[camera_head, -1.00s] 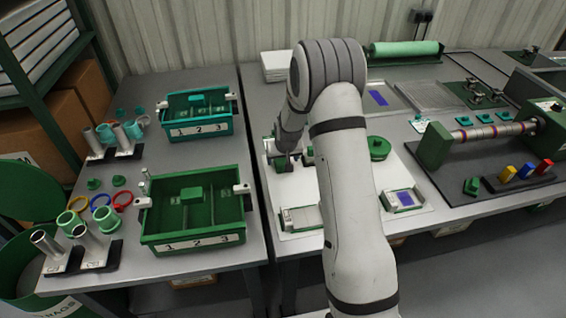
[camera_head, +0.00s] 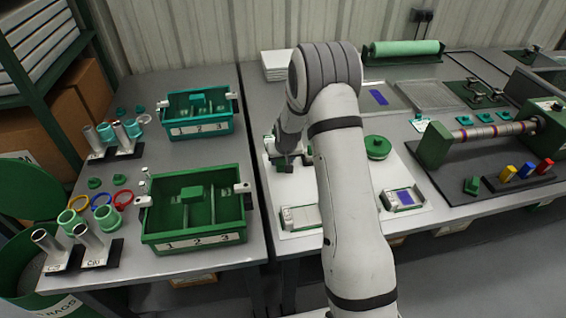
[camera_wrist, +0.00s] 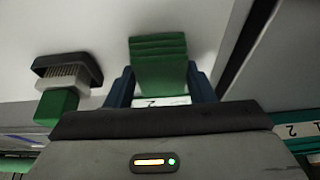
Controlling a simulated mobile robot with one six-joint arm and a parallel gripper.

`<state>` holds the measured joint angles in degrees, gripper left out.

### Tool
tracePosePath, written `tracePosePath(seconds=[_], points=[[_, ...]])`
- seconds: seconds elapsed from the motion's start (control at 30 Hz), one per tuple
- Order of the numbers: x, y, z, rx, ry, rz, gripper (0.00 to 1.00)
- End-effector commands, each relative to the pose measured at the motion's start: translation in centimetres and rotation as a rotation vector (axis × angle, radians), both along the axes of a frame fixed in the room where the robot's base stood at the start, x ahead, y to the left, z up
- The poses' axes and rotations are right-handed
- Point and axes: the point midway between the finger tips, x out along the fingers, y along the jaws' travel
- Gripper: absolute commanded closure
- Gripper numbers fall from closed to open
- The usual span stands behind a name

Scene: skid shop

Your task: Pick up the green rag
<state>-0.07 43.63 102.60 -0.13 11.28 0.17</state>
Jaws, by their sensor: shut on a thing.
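The green rag (camera_wrist: 158,65) is a folded, layered green bundle in the wrist view, held between the two dark blue fingers of my gripper (camera_wrist: 162,88). My gripper is shut on it. The white surface shows around and beyond the rag; I cannot tell how far above it the rag is. In the head view my gripper (camera_head: 286,160) is over the left part of the white mat (camera_head: 283,185), and the arm partly covers that area. The rag cannot be made out clearly there.
A brush with a green handle (camera_wrist: 57,105) lies just left of the rag in the wrist view. A green bin (camera_head: 196,237) and a teal bin (camera_head: 199,130) stand on the left table. A round green lidded thing (camera_head: 377,147) sits right of my arm.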

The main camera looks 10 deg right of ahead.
Motion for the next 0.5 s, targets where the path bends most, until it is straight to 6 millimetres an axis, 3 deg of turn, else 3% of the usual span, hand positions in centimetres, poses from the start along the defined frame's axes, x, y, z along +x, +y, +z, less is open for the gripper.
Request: tracePosePath(seconds=[0.27,0.5], points=[[0.0,0.0,0.5,0.000,-0.002,-0.001,0.73],[0.1,0.0,4.7,0.000,-0.006,-0.001,0.73]])
